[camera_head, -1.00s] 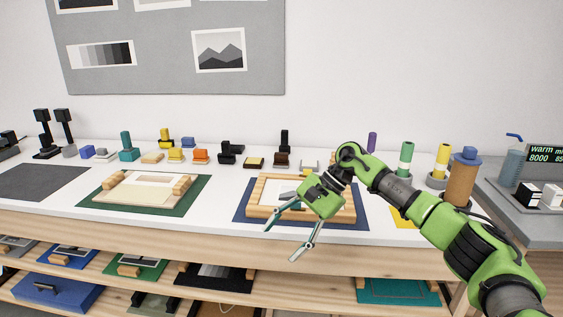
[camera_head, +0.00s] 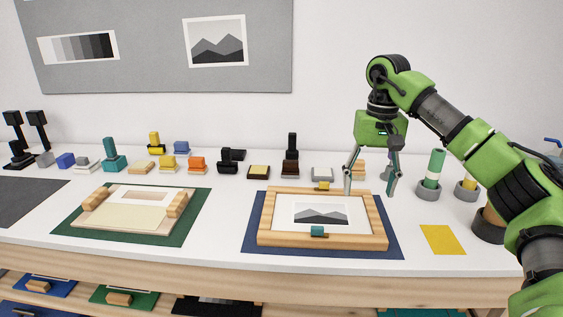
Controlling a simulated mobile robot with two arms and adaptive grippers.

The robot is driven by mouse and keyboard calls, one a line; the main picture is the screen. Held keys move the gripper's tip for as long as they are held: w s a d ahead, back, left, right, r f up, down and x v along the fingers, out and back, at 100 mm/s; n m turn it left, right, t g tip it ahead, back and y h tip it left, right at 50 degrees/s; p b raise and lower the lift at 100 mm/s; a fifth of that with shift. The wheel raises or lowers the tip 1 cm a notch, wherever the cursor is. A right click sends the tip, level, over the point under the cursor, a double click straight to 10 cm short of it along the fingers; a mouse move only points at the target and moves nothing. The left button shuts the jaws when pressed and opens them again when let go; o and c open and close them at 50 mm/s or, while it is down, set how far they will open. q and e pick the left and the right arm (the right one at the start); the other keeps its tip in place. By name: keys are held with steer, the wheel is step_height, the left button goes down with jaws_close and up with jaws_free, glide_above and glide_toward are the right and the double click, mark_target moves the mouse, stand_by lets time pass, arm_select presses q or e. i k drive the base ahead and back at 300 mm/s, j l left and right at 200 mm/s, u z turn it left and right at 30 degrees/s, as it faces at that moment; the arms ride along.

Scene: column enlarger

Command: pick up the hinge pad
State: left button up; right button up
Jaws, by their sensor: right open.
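No piece is plainly marked as the hinge pad. My right gripper (camera_head: 370,192) points down, open, over the back right corner of the frame. Its fingers are spread, with nothing seen held between them. A light wooden block (camera_head: 358,168) shows behind the fingers, partly hidden. The yellow block is left of the gripper, apart from it. My left gripper is out of view.
The frame holds a mountain print (camera_head: 321,212) on a blue mat (camera_head: 256,246). A yellow sheet (camera_head: 442,240) lies to its right. Several small blocks and stamp-like tools line the back of the white table. Green (camera_head: 431,172) and yellow cylinders stand at right.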

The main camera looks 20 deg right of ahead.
mark_target(290, 168)
steer(key=i, duration=1.4)
